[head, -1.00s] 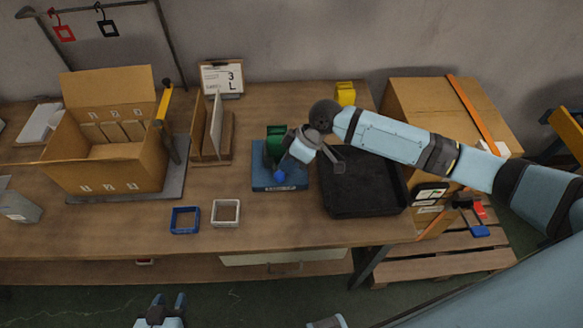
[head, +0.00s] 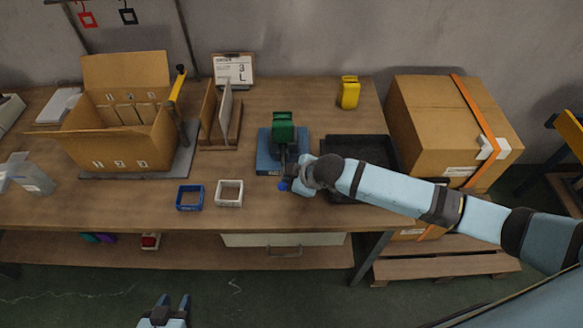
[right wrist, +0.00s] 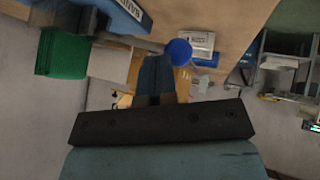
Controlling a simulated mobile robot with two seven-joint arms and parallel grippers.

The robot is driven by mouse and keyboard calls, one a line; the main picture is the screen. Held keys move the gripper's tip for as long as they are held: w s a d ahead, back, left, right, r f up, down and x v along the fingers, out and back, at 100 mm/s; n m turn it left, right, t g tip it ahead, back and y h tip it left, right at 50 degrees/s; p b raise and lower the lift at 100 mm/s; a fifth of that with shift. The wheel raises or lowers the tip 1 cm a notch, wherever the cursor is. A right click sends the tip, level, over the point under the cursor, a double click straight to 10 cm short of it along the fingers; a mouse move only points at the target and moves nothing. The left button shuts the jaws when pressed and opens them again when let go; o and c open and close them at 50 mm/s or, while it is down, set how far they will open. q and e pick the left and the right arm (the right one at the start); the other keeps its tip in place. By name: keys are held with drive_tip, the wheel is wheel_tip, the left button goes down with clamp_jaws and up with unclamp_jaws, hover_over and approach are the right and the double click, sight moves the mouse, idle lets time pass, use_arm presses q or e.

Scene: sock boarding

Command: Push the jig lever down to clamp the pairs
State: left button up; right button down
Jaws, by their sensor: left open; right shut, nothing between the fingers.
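The jig has a blue base (head: 266,158) on the table, with green folded pairs (head: 283,128) standing at its back. The green pairs also show in the right wrist view (right wrist: 70,52). The jig lever ends in a blue knob (head: 283,186) in front of the base; the knob (right wrist: 178,52) is right beside my right fingers in the right wrist view. My right gripper (head: 290,178) is shut and empty at the lever's knob end. Whether it touches the lever I cannot tell. My left gripper (head: 174,301) is open and empty, in front of the table and away from the jig.
A black tray (head: 375,150) lies right of the jig, partly under my right arm. A blue frame (head: 190,197) and a white frame (head: 229,193) lie left-front. A wooden divider stand (head: 219,138), an open carton (head: 118,150) and a yellow item (head: 349,92) stand around. A strapped box (head: 430,120) stands right.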

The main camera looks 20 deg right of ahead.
drive_tip(key=shift+s+a+f+t, duration=0.1)
drive_tip(key=shift+s+f+t, duration=0.05)
drive_tip(key=shift+f, duration=0.35)
drive_tip(key=shift+s+f+t, duration=0.15)
drive_tip(key=shift+f, duration=0.3)
drive_tip(key=shift+s+f, duration=0.1)
drive_tip(key=shift+f, duration=0.05)
drive_tip(key=shift+s+f, duration=0.1)
drive_tip(key=shift+f, duration=0.1)
drive_tip(key=w+r+p+v, duration=0.1)
drive_tip(key=w+p+v, duration=0.1)
drive_tip(key=v, duration=1.1)
drive_tip(key=shift+d+r+p, duration=0.2)
drive_tip(key=shift+d+p, duration=0.1)
drive_tip(key=shift+d, duration=0.15)
drive_tip(key=shift+w, duration=0.1)
